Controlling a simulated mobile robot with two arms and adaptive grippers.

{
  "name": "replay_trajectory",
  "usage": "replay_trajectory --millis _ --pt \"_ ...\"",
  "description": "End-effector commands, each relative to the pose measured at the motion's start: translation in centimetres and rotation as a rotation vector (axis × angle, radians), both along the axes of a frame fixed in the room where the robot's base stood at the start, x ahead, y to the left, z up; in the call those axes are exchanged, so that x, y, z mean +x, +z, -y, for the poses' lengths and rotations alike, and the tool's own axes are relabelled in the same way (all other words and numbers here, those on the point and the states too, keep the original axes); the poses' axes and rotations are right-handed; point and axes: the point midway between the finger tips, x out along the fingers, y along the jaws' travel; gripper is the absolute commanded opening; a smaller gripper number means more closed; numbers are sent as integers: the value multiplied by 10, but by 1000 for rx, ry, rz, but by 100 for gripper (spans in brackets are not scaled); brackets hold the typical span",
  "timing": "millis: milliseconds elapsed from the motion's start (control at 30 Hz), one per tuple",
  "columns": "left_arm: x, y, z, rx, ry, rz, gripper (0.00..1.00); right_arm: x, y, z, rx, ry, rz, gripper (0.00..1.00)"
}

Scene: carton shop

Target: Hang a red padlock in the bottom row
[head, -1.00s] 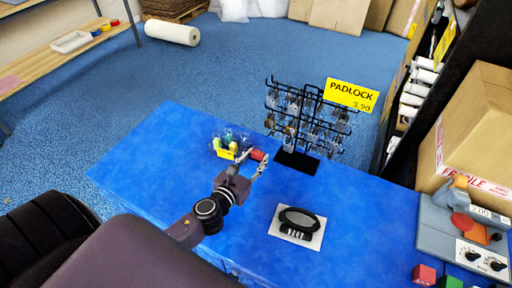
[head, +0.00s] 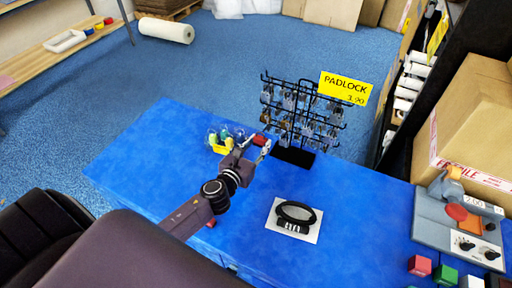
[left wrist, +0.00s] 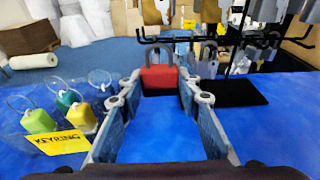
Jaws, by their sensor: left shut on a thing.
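A red padlock (left wrist: 158,76) with a grey shackle on top is upright between the fingertips of my left gripper (left wrist: 160,92) in the left wrist view. The left gripper is shut on it. In the head view the padlock (head: 260,139) shows as a small red spot at the fingertips (head: 257,147), just left of the black padlock rack (head: 294,157). The rack carries several rows of hooks with grey and brassy padlocks. In the left wrist view a black hook (left wrist: 150,40) of a low row is just beyond and above the padlock; whether they touch I cannot tell. My right gripper is not in view.
Green, teal and yellow key rings (left wrist: 38,121) with a yellow sign (left wrist: 62,143) stand left of the gripper. A combination lock (head: 295,217) lies on a white card in front. A grey device (head: 460,225) and coloured cubes (head: 420,265) are at right.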

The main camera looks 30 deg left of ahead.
Motion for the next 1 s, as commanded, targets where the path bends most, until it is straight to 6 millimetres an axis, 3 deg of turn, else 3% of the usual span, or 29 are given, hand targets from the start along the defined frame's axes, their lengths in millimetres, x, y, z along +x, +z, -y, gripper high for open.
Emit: replay_trajectory --millis 600,1000 --pt "36 -6 -2 0 -1 1 12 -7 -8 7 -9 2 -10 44" --pt "42 -8 -2 0 -1 1 12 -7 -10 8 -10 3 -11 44"
